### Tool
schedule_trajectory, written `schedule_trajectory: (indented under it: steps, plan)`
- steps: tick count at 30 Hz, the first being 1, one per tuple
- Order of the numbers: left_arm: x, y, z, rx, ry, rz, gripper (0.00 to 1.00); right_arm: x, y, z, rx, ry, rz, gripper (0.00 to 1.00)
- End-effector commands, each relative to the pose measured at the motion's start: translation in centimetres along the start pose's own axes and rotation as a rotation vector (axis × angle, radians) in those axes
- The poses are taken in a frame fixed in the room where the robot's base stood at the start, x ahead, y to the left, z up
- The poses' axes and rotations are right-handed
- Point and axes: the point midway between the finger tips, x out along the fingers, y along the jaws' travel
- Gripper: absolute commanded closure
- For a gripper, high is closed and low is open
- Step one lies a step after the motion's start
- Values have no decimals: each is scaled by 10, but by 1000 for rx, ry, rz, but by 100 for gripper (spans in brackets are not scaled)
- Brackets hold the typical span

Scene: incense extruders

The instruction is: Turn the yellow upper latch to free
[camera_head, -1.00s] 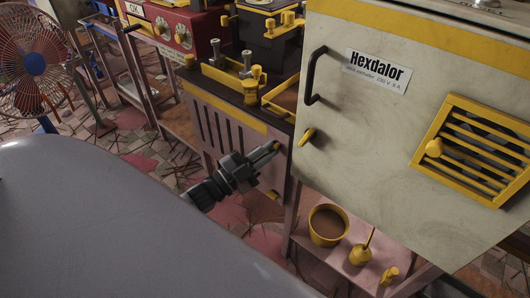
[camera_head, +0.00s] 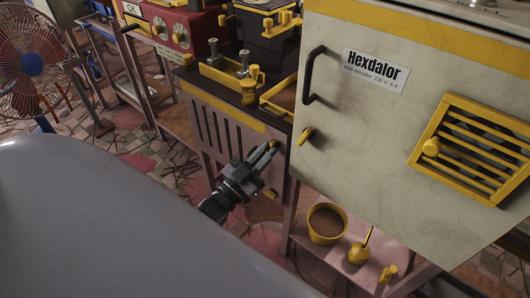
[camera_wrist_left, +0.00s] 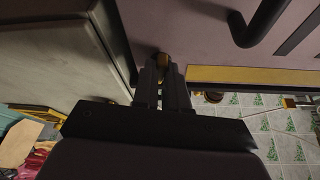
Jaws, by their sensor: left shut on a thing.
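The yellow upper latch (camera_head: 273,143) is a small knob on the pinkish front panel of the extruder bench, left of the big cream cabinet. My left gripper (camera_head: 269,152) reaches it from the lower left, its fingers slanting up to the right. In the left wrist view the fingertips (camera_wrist_left: 163,70) are closed around the latch (camera_wrist_left: 163,59), which shows as a dull yellow piece between them. The fingers hide most of the latch, so its exact angle is hard to tell. A second yellow latch (camera_head: 271,194) sits lower on the same panel. My right gripper is out of view.
The cream Hexdalor cabinet (camera_head: 400,125), with a black handle (camera_head: 312,77) and a yellow knob (camera_head: 306,135), stands close on the right. A yellow bowl (camera_head: 327,223) and a small oil can (camera_head: 359,253) stand on the shelf below. A fan (camera_head: 35,68) is far left.

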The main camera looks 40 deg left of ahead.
Motion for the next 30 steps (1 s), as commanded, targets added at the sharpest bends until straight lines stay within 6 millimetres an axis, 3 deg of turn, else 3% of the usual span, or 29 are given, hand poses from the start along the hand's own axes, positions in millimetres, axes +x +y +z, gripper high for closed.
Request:
schedule_trajectory:
  steps: [11,12,14,23,30]
  plan:
    - [0,0,0,-4,-2,-2,100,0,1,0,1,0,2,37]
    - [0,0,0,-4,-2,-2,81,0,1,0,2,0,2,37]
    - [0,0,0,-4,-2,-2,62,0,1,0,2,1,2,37]
    - [-1,0,0,-3,-1,-1,62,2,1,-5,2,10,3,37]
    - [-31,0,1,-4,-5,0,62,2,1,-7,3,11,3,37]
